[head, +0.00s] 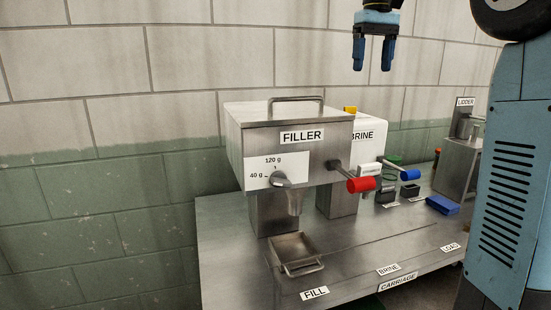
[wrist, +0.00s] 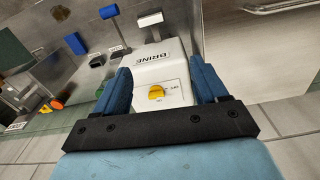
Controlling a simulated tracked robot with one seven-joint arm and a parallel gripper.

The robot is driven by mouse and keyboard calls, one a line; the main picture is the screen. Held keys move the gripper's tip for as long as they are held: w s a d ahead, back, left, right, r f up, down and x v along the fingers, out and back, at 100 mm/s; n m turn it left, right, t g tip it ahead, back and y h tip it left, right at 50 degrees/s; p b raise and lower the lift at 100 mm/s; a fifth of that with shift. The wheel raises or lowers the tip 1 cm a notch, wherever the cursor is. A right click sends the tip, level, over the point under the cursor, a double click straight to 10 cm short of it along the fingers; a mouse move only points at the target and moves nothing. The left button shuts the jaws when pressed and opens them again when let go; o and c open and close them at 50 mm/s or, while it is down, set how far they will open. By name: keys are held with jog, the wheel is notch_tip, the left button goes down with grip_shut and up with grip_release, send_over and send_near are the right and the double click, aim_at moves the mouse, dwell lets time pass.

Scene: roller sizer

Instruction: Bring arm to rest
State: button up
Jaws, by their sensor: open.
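My gripper (head: 373,52) hangs at the top of the head view, above and behind the filler, its two blue fingers pointing down and apart. It holds nothing. In the wrist view, my gripper (wrist: 163,90) shows both blue fingers apart, with the white brine unit (wrist: 160,70) visible beyond and between them. The brine unit carries a yellow knob (wrist: 156,92). No contact between the fingers and the unit shows in the head view.
The steel filler (head: 290,130) with a red-ended lever (head: 361,184) stands on the steel bench (head: 240,245). A small tray (head: 294,252) sits below its spout. A blue block (head: 442,205) and the lidder (head: 462,150) are at right. The wall behind is tiled.

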jog(key=s+f+m+t, duration=0.2)
jog(key=s+f+t, duration=0.3)
jog(key=s+f, duration=2)
jog(key=shift+s+m, duration=0.3)
jog(key=shift+s, duration=0.85)
